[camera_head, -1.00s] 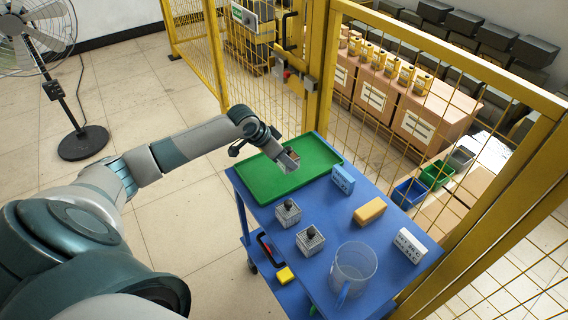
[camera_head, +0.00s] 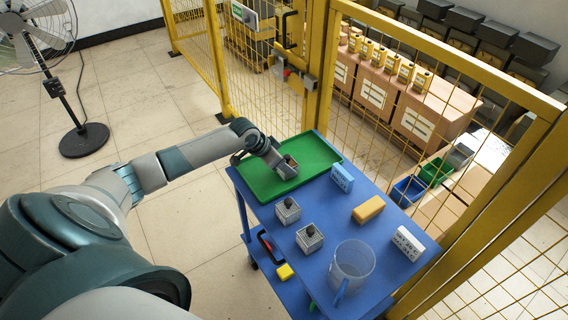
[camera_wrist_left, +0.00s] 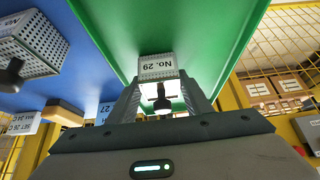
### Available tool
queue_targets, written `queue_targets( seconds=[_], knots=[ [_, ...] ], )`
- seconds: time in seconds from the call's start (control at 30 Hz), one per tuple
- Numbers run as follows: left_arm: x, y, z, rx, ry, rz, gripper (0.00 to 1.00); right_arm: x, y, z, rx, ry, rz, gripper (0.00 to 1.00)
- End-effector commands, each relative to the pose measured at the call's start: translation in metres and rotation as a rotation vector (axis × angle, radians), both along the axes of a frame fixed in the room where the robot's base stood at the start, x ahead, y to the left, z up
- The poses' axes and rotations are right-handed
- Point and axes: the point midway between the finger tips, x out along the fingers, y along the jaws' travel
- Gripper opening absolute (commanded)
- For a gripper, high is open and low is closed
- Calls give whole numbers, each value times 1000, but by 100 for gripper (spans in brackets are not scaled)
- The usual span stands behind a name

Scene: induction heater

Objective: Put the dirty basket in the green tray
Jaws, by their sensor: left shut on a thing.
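My left gripper (camera_head: 281,163) is shut on a small grey basket (camera_head: 291,168) with brownish contents. It holds the basket over the right part of the green tray (camera_head: 262,187). I cannot tell whether the basket touches the tray floor. The tray lies at the far end of the blue cart top. My right gripper is not in view.
Two perforated baskets with black knobs, a nearer one (camera_head: 310,238) and a farther one (camera_head: 287,210), stand on the blue cart (camera_head: 330,212). Yellow fencing (camera_head: 325,75) runs behind.

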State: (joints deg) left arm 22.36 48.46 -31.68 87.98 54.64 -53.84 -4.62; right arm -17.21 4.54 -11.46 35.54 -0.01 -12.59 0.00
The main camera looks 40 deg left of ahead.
Motion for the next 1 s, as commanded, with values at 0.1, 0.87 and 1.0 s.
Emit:
queue_targets(
  seconds=[0.1, 0.87, 1.0],
  knots=[
    [0, 0, 0, 0, -1, 0, 18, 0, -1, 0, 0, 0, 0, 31],
    [-5, 3, 8, 1, -1, 0, 64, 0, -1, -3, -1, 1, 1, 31],
    [-14, 7, 22, 2, -1, -1, 64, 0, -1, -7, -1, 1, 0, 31]
  ],
)
